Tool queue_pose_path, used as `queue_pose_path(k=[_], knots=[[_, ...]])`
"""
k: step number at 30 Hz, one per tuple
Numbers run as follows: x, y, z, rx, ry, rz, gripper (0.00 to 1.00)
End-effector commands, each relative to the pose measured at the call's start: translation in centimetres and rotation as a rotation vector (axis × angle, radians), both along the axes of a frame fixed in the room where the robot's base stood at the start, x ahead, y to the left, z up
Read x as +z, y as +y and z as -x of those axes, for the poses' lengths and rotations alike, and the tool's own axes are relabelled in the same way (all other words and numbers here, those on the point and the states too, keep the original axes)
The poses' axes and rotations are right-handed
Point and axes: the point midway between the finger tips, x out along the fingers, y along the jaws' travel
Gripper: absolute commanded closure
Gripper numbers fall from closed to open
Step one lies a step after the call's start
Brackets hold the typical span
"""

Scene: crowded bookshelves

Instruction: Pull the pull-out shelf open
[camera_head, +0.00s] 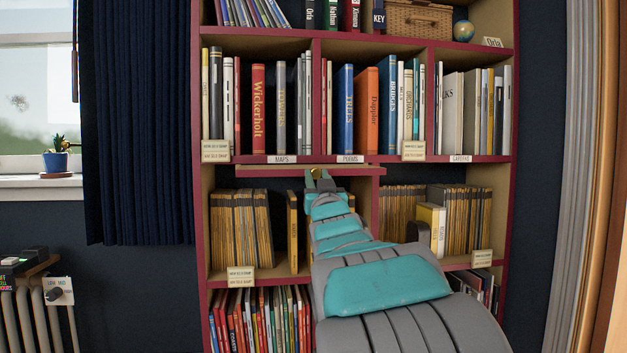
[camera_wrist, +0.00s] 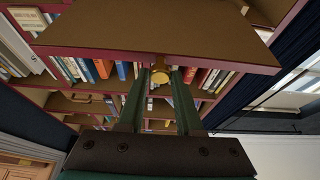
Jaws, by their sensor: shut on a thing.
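The pull-out shelf (camera_head: 270,172) is a thin tan board with a red front edge, under the row of books marked MAPS and POEMS in the head view. It looks to stick out past the bookcase front; how far is hard to tell. In the wrist view the board (camera_wrist: 150,32) fills the upper middle, seen from close by. Its small brass knob (camera_wrist: 160,72) sits between the fingers. My gripper (camera_wrist: 160,80) is shut on this knob. In the head view my gripper (camera_head: 319,180) is at the middle of the board's front, and my arm hides part of the bay below.
The red-framed bookcase (camera_head: 511,110) is crowded with books above and below the board. Yellow magazines (camera_head: 240,228) stand in the bay below. A dark curtain (camera_head: 135,120) and a window are at left. The space before the bookcase looks clear.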

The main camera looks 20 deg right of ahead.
Motion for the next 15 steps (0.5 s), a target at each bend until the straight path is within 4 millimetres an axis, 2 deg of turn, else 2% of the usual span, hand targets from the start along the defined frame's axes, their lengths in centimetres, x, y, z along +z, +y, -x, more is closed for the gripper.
queue_pose_path(k=[6, 15], knots=[[0.1, 0.8, 2.7, 0.000, -0.003, 0.000, 1.00], [-0.1, 1.0, 3.8, -0.001, 0.002, -0.001, 1.00]])
